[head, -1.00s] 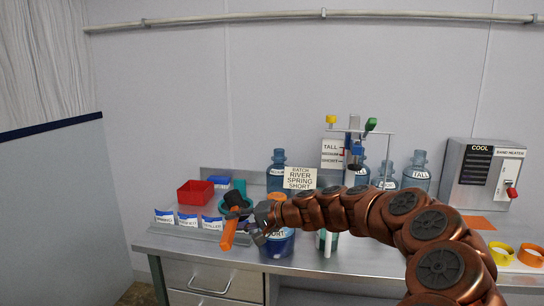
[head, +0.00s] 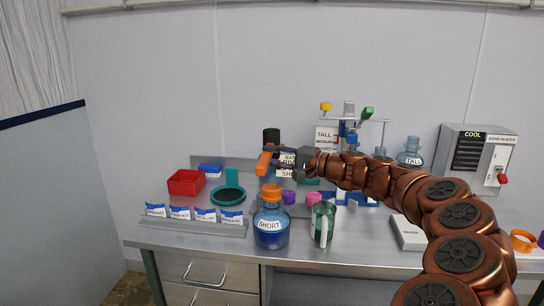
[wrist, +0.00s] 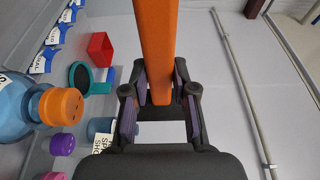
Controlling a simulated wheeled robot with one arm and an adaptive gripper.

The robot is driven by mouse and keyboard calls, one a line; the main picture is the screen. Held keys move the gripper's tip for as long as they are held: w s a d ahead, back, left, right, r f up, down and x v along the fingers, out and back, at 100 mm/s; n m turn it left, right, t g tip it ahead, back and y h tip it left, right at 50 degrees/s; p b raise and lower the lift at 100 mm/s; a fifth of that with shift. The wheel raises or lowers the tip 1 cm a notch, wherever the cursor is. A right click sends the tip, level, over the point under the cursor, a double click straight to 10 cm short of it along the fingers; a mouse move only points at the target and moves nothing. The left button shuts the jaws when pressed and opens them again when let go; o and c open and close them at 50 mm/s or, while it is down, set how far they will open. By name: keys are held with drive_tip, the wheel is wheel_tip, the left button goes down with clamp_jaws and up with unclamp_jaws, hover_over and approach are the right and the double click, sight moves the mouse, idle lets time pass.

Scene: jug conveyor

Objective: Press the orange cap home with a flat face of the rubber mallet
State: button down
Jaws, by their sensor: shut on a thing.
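My gripper (head: 287,158) is shut on the orange handle (head: 265,162) of the rubber mallet. The black mallet head (head: 271,136) is at the upper end of the handle in the head view. The handle also shows between my fingers in the wrist view (wrist: 156,50). The blue jug (head: 271,226) labelled SHORT stands upright at the bench's front, with the orange cap (head: 271,192) on its neck. The mallet is above the cap in the head view, apart from it. The jug (wrist: 14,108) and cap (wrist: 60,106) are at the wrist view's left edge. I cannot tell how deep the cap sits.
A green mug (head: 323,224) stands just right of the jug. Purple (head: 289,197) and pink (head: 314,199) caps lie behind it. A teal-rimmed dark disc (head: 229,195), a red bin (head: 186,182) and a row of labelled holders are to the left. A press-like stand is behind.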

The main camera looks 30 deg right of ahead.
drive_tip(key=shift+b, duration=0.45)
wheel_tip(320, 180, down, 7)
drive_tip(key=b, duration=0.5)
drive_tip(key=shift+b, duration=0.3)
drive_tip(key=shift+f, duration=0.1)
wheel_tip(320, 180, down, 3)
drive_tip(key=b, duration=0.2)
drive_tip(key=shift+r+b, duration=0.2)
drive_tip(key=shift+b, duration=0.1)
idle(0.3)
drive_tip(key=shift+f+b, duration=0.6)
drive_tip(key=shift+b, duration=1.1)
idle(3.4)
